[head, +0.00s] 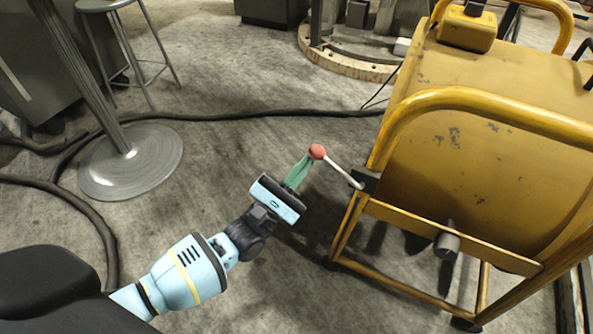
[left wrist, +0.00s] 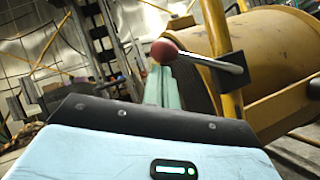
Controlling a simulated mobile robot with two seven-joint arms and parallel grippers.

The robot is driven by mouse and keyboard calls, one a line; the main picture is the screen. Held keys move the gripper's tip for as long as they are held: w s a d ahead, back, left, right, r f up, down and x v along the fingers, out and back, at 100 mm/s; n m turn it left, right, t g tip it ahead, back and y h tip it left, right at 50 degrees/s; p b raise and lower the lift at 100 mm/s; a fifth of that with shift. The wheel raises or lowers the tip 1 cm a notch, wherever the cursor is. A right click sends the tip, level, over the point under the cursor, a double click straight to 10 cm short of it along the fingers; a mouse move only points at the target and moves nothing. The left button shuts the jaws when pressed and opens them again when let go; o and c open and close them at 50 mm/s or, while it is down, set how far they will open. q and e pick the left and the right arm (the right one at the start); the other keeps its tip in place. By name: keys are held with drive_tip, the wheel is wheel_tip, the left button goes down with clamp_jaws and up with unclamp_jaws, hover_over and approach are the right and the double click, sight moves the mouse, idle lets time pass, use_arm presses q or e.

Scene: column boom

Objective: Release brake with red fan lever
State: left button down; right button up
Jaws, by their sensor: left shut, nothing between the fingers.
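A lever with a red ball knob (head: 317,152) and a pale rod (head: 343,172) sticks out from the left side of the yellow machine (head: 480,160). My left gripper (head: 303,165) is shut, with its green fingers together and their tips at the knob. In the left wrist view the red knob (left wrist: 164,51) shows just above the tips of the green fingers (left wrist: 162,82). The fingers are not around the knob; whether they touch it I cannot tell. The rod (left wrist: 210,63) runs right from the knob to the yellow frame. My right gripper is not in view.
The machine's yellow tube frame (head: 440,235) stands right of my left gripper. A round metal base with a pole (head: 130,160) and a stool (head: 128,50) stand at the left. A black cable (head: 230,115) crosses the concrete floor, which is otherwise clear around my left arm.

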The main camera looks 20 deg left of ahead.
sight(315, 149)
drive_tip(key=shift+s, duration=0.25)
use_arm(q)
drive_tip(key=shift+r, duration=0.15)
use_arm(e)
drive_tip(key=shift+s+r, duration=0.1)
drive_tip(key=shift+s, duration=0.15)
